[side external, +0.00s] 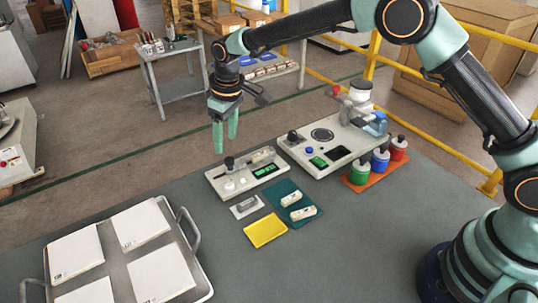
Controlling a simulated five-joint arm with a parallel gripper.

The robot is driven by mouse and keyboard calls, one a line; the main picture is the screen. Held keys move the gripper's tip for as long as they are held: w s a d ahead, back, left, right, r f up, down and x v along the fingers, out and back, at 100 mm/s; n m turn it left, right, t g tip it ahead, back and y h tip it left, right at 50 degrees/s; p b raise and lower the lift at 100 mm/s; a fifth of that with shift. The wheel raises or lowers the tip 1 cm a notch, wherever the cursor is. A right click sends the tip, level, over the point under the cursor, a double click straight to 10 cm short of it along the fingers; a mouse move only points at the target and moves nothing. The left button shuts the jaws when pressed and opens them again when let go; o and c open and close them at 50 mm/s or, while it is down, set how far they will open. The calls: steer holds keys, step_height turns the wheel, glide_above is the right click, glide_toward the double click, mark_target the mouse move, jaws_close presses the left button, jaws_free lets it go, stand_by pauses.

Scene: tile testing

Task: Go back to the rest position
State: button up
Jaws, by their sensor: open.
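My gripper (225,134) points down in the air, its two green fingers apart with nothing between them. It appears above the back left end of a small grey test device (246,172) with a green display. My arm reaches in from the right, with its base at the right front of the table. From this one view I cannot tell the exact height of the fingertips over the device.
A metal tray (198,262) with several white tiles stands at the left front. A larger device (333,146), an orange holder (368,182) with coloured bottles, a yellow cloth (266,230) and a dark green mat (273,194) lie nearby. The front middle table is clear.

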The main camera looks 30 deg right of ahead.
steer(key=s+d+r+m+t, duration=0.1)
steer(key=s+d+r, duration=0.3)
steer(key=d+r, duration=0.25)
steer(key=s+d+r+m+t, duration=0.1)
steer(key=s+d+r+m, duration=0.1)
steer(key=s+d+r, duration=0.5)
steer(key=s+d+m+t, duration=0.1)
steer(key=s+d, duration=0.2)
steer(key=s, duration=0.3)
steer(key=s+d+r+m+t, duration=0.1)
steer(key=s+d+m, duration=0.1)
steer(key=s+d, duration=0.2)
steer(key=s, duration=0.3)
steer(key=shift+s+d+r+h, duration=0.15)
steer(key=shift+s+r+h, duration=0.05)
steer(key=shift+r+h, duration=0.1)
